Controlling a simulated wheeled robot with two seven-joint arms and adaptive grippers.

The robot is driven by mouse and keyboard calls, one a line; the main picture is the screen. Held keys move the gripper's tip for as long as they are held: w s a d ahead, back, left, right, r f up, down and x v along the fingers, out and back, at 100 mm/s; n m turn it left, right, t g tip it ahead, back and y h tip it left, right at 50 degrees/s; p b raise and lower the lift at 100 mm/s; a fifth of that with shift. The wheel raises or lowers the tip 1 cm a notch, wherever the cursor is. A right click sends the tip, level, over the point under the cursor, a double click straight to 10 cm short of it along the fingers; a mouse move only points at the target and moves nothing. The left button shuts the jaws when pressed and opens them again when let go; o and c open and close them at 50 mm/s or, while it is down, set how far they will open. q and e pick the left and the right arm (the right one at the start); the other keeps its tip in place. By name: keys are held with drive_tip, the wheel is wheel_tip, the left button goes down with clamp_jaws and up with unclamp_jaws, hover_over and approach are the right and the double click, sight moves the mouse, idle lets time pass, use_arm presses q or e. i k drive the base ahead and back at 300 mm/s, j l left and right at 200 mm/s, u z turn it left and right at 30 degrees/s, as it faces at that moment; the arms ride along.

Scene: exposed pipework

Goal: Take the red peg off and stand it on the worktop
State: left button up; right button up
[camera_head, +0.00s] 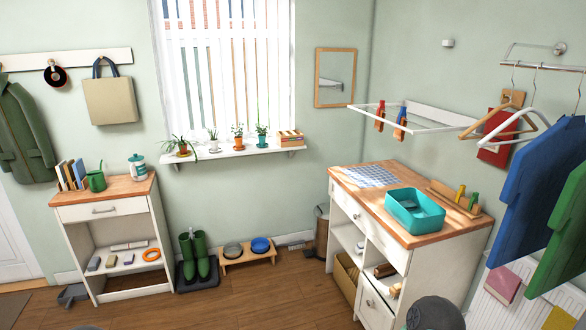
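A red peg (380,116) hangs on the front bar of the white wall-mounted drying frame (432,127), near its left end. A blue peg (401,123) is on the same bar, just to its right. The wooden worktop (395,226) is the top of the white cabinet below the frame, against the right wall. Neither of my grippers is in view, so nothing shows at the red peg.
On the worktop are a checked cloth (370,177), a teal basin (414,211) and a wooden holder (454,198) with yellow and green pegs. Hangers with a blue garment (540,200) hang at right. The wooden floor (240,300) is open between the cabinets.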

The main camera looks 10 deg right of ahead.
sight(381, 106)
drive_tip(key=i+j+z, duration=0.2)
drive_tip(key=i+z, duration=0.2)
drive_tip(key=i+j+z, duration=0.35)
drive_tip(key=i, duration=0.15)
drive_tip(key=i+j+z, duration=0.4)
drive_tip(key=i+j, duration=0.45)
drive_tip(key=i+j+u, duration=0.1)
drive_tip(key=i+j, duration=0.4)
drive_tip(key=i, duration=0.15)
